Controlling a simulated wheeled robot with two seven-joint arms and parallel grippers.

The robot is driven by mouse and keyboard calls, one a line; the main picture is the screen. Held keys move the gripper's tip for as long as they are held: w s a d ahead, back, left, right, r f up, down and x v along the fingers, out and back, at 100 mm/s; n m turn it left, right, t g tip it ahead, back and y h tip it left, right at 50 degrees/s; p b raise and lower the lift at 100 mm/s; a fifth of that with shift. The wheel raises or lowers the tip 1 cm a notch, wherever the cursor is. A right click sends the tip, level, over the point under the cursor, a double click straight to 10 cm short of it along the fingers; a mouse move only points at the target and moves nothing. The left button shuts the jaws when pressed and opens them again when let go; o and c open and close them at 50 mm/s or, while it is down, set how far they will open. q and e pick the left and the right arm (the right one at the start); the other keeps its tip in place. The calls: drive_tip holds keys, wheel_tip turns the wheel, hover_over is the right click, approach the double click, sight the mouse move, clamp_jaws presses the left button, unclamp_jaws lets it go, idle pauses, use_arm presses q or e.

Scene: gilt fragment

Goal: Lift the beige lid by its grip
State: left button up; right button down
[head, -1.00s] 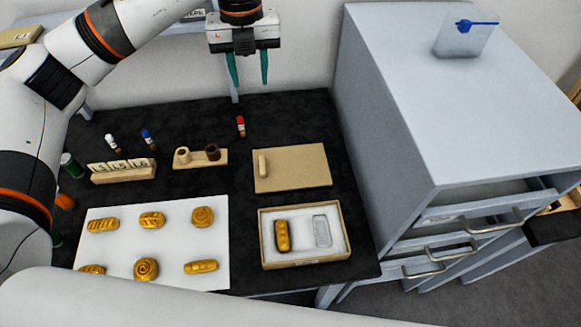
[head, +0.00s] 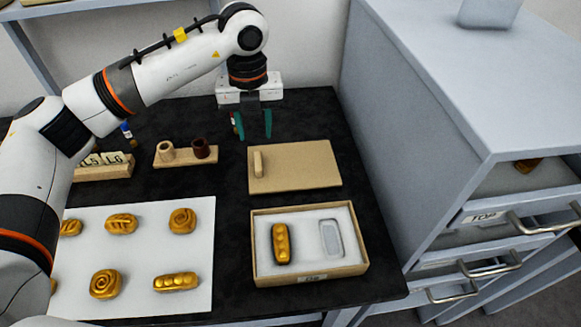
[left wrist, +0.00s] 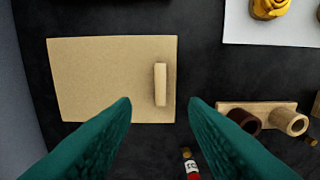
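The beige lid (head: 300,168) lies flat on the black table, behind the open box. Its grip (head: 258,163) is a short raised bar near the lid's left edge. In the left wrist view the lid (left wrist: 105,80) shows whole, with the grip (left wrist: 160,83) upright in the picture near its right edge. My left gripper (head: 255,134) points down just behind the lid. Its teal fingers (left wrist: 160,103) are spread apart with nothing between them, and the grip is beyond the fingertips, untouched. My right gripper is not in view.
A beige box (head: 262,278) with a gold piece (head: 282,244) and an empty recess stands in front of the lid. A holder with two cups (head: 185,156) is left of it. A white sheet (head: 140,248) bears several gold pieces. A grey drawer cabinet (head: 430,120) stands right.

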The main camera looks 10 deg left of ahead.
sight(258, 160)
use_arm(q)
wheel_tip(258, 160, down, 3)
drive_tip(key=shift+f, duration=0.1)
drive_tip(key=f+p, duration=0.1)
drive_tip(key=f, duration=0.3)
drive_tip(key=shift+s, duration=0.2)
drive_tip(key=shift+f, duration=0.65)
clamp_jaws()
